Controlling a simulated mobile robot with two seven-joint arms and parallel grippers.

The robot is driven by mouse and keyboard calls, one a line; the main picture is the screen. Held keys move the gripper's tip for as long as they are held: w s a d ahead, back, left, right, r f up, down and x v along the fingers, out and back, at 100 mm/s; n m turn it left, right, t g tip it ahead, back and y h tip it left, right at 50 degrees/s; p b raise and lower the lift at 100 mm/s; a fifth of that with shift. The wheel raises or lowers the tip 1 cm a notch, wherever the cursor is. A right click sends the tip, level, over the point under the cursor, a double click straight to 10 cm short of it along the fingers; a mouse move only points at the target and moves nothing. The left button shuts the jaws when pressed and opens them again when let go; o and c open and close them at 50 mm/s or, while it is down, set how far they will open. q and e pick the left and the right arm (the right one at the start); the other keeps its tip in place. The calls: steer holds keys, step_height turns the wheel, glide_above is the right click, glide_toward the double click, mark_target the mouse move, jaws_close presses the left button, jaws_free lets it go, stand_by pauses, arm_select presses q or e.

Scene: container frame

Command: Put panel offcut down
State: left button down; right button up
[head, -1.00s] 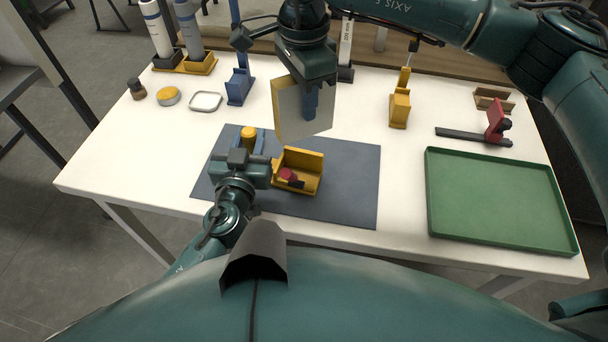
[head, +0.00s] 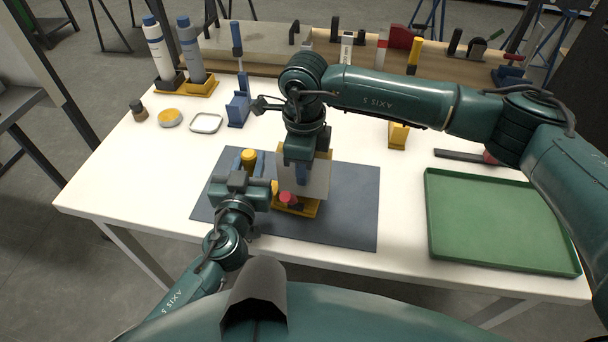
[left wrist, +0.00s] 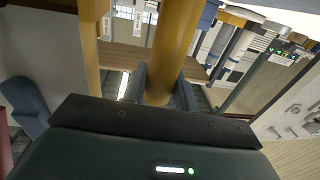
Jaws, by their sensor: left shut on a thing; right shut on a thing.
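The panel offcut (head: 319,180) is a thin pale grey sheet with a yellow edge. My right gripper (head: 303,168) is shut on it and holds it upright, fingers pointing down. Its lower end is at the yellow open box (head: 297,209) on the dark grey mat (head: 352,200); I cannot tell whether it touches. A small red piece (head: 287,197) shows at the box. My left gripper (head: 248,172) is shut on a yellow cylinder (head: 249,157) left of the box. The cylinder also stands between the fingers in the left wrist view (left wrist: 174,45).
A green tray (head: 500,262) lies at the right. A blue stand (head: 238,110), a yellow stand (head: 398,136), a white-rimmed dish (head: 206,123), a yellow-topped tin (head: 170,118) and two bottles in a yellow rack (head: 200,88) stand farther back. The mat's right part is clear.

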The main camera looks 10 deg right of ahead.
step_height(320, 180, down, 3)
steer(key=shift+r, duration=0.2)
arm_select(q)
steer(key=shift+s+d+r, duration=0.15)
steer(key=shift+s+r, duration=0.05)
steer(key=shift+r, duration=0.05)
arm_select(e)
steer(key=shift+s+d+f, duration=0.1)
steer(key=shift+s+f, duration=0.1)
steer(key=shift+f, duration=0.4)
arm_select(q)
steer(key=shift+r, duration=0.1)
arm_select(e)
steer(key=o, duration=0.9)
steer(key=shift+o, duration=0.8)
steer(key=shift+r, duration=0.1)
steer(key=shift+w+r, duration=0.1)
steer(key=shift+r, duration=0.3)
arm_select(q)
steer(key=shift+w+f, duration=0.25)
arm_select(e)
step_height(320, 180, up, 12)
steer(key=shift+f, duration=0.1)
arm_select(q)
steer(key=shift+a, duration=0.2)
arm_select(e)
steer(key=shift+w, duration=0.1)
arm_select(q)
steer(key=c, duration=1)
jaws_free()
